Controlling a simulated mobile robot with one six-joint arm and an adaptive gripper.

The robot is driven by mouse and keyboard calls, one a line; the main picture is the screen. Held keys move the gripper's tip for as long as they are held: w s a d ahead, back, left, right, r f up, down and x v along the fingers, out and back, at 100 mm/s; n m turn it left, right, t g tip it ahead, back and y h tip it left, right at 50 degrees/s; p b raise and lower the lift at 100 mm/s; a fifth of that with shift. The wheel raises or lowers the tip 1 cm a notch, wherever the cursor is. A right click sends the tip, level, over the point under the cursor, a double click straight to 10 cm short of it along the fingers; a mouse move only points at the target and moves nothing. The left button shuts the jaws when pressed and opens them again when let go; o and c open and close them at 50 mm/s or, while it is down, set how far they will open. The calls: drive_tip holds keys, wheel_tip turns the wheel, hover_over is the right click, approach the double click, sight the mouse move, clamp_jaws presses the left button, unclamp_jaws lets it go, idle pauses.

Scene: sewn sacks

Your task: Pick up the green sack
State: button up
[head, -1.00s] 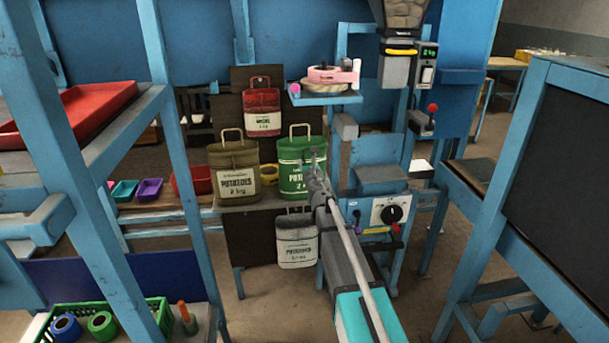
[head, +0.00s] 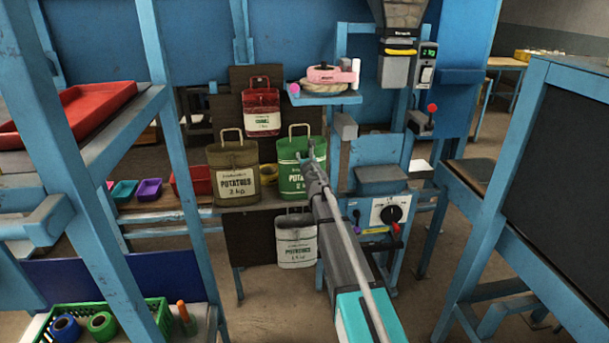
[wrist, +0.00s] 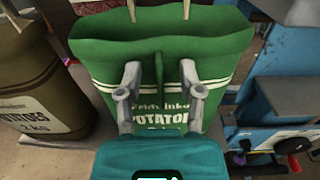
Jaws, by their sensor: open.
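The green sack (head: 291,178) with a white potato label stands upright on a shelf in the head view, its loop handle up. It fills the middle of the wrist view (wrist: 215,60), where its open top edge and a raised green fold at the front show. My gripper (head: 311,153) is at the sack's upper front in the head view. In the wrist view my gripper (wrist: 160,68) is open, with one finger on each side of the raised fold. I cannot tell whether the fingers touch the cloth.
A brown sack (head: 233,172) stands close on the left. A red sack (head: 262,112) is higher behind, and a grey-white sack (head: 297,240) is below. A blue machine with a dial (head: 391,213) is close on the right. A blue post (head: 177,130) stands farther left.

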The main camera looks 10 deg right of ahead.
sight(305, 147)
clamp_jaws()
drive_tip(key=shift+r, duration=0.15)
idle(0.4)
wheel_tip(305, 147, up, 3)
drive_tip(key=p, duration=0.3)
drive_tip(key=shift+r+p, duration=0.15)
drive_tip(key=shift+p, duration=0.15)
drive_tip(key=s, duration=1.8)
drive_tip(key=shift+d, duration=0.3)
